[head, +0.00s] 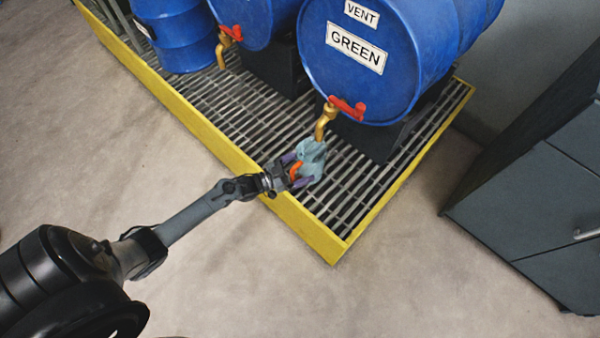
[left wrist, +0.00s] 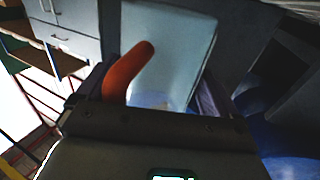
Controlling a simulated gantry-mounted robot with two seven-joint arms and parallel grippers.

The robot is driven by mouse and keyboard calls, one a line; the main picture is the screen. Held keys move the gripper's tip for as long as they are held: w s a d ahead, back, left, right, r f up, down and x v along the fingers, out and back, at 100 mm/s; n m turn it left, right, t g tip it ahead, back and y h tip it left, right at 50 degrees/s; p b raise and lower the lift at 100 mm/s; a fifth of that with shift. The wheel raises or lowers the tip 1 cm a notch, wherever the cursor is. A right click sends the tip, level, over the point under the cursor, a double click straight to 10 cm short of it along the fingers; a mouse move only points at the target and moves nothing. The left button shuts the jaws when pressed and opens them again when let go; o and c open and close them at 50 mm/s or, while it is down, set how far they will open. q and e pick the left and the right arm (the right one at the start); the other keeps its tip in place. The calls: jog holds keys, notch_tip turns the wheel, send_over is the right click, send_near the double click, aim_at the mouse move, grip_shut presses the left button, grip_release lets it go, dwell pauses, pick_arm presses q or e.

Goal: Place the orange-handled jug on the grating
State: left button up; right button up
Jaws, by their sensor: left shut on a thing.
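The jug (head: 312,157) is translucent pale blue with an orange handle (head: 295,170). In the head view it is at the end of my left arm, just below the brass tap (head: 325,122) of the drum labelled GREEN. My left gripper (head: 289,170) is shut on the jug at its handle side. The grating (head: 340,205) lies beneath; I cannot tell whether the jug's base touches it. In the left wrist view the jug (left wrist: 170,55) stands between the fingers, with its orange handle (left wrist: 127,70) close to the camera. My right gripper is not in view.
A yellow rim (head: 300,222) edges the grating. The blue GREEN drum (head: 375,75) lies on a dark stand with a red tap lever (head: 347,108). More blue drums (head: 180,35) are at the back left. A grey cabinet (head: 530,200) stands at right. The grating's front corner is clear.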

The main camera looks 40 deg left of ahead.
aim_at(299, 173)
pick_arm(q)
jog(key=shift+f+b, duration=0.9)
jog(key=shift+f, duration=0.55)
jog(key=shift+f, duration=0.15)
jog(key=o, duration=0.7)
jog(key=shift+o, duration=0.2)
